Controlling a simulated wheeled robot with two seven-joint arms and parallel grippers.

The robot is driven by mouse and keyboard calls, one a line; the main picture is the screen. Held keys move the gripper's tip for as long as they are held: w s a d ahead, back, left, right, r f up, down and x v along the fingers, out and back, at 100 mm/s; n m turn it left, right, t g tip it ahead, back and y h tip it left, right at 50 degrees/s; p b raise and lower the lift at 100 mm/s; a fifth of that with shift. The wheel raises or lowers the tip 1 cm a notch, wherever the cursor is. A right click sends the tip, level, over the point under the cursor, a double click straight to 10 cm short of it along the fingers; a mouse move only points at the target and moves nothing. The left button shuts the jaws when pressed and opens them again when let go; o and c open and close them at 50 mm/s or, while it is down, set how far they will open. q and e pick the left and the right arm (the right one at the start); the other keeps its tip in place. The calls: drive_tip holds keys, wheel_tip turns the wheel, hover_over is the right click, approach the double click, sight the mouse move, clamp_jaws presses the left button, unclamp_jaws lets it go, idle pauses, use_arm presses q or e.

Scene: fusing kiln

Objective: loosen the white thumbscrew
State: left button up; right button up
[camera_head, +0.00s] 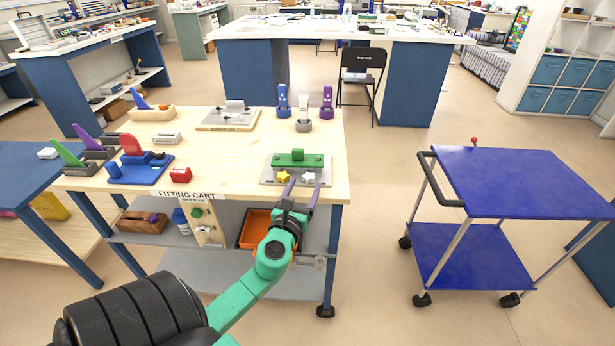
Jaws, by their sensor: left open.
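The white thumbscrew (309,177), a small star-shaped knob, sits at the front of a grey plate (268,173) on the right part of the fitting cart. A yellow star-shaped knob (283,177) is just to its left. A green block (298,159) lies behind both knobs on the same plate. My left gripper (304,184) is open, with its two purple-grey fingers reaching up from the front edge of the cart. The fingertips show on either side of the white thumbscrew, nearer the camera; I cannot tell whether they touch it. My right gripper is out of view.
The wooden cart top (225,172) is clear left of the plate. Blue, white and purple upright clamps (304,114) stand behind it. A blue trolley (530,180) stands apart at the right.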

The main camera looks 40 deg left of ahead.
sight(311, 180)
use_arm(q)
drive_tip(key=x, duration=0.3)
drive_tip(key=shift+w+a, duration=0.1)
clamp_jaws()
drive_tip(key=shift+r+n+g+y+p, duration=0.1)
drive_tip(key=shift+n+g+y+p, duration=0.55)
drive_tip(key=shift+y, duration=0.35)
drive_tip(key=shift+w+d+n+g+y+p, duration=0.15)
drive_tip(key=shift+d+n+g+y+p, duration=0.25)
drive_tip(key=shift+n+y, duration=0.35)
drive_tip(key=shift+w+n+g+y, duration=0.1)
drive_tip(key=shift+n+g+y, duration=0.5)
drive_tip(key=shift+g+y, duration=0.2)
drive_tip(key=shift+w+d+f+n+g+y, duration=0.1)
drive_tip(key=shift+f+n+g+y, duration=0.1)
drive_tip(key=shift+n+g+y, duration=0.9)
drive_tip(key=shift+g, duration=0.25)
